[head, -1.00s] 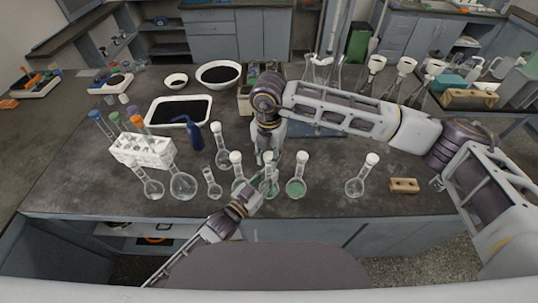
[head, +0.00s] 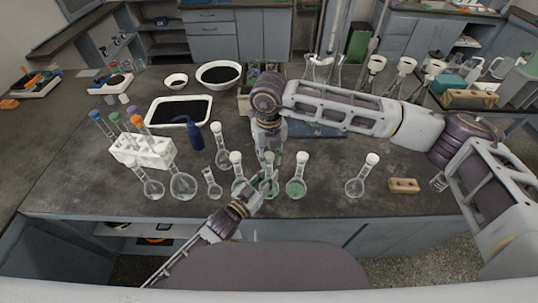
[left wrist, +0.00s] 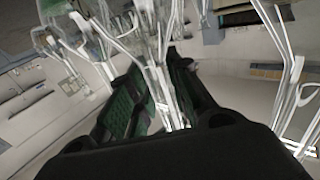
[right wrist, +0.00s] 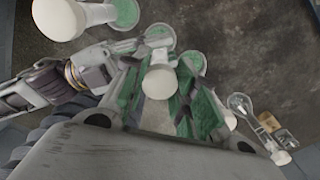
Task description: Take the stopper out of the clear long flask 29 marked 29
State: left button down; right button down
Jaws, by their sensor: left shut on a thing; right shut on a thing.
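A clear long-necked flask (head: 268,188) stands near the front of the bench, partly hidden by both grippers. Its marking cannot be read. My left gripper (head: 256,190) comes from the front left and is shut on this flask. My right gripper (head: 268,160) reaches down from above and is shut on its white stopper (right wrist: 158,82), which shows between the green-padded fingers in the right wrist view. I cannot tell whether the stopper is seated in the neck or lifted from it. The left wrist view shows green finger pads with blurred, clear glass between them.
Similar stoppered flasks stand close by, one just left (head: 237,184) and one just right (head: 297,188). Another flask (head: 356,186) is farther right, beside a wooden block (head: 404,186). A white tube rack (head: 150,152) and a blue wash bottle (head: 194,138) stand at left.

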jog(key=n, duration=0.5)
jog(key=shift+n, duration=0.3)
jog(key=n, duration=0.4)
jog(key=shift+n, duration=0.4)
jog(key=n, duration=0.4)
jog(key=shift+n, duration=0.4)
jog(key=n, duration=0.5)
jog(key=shift+r, duration=0.1)
jog(key=shift+r, duration=1.1)
dwell(0.4)
jog(key=shift+r, duration=2)
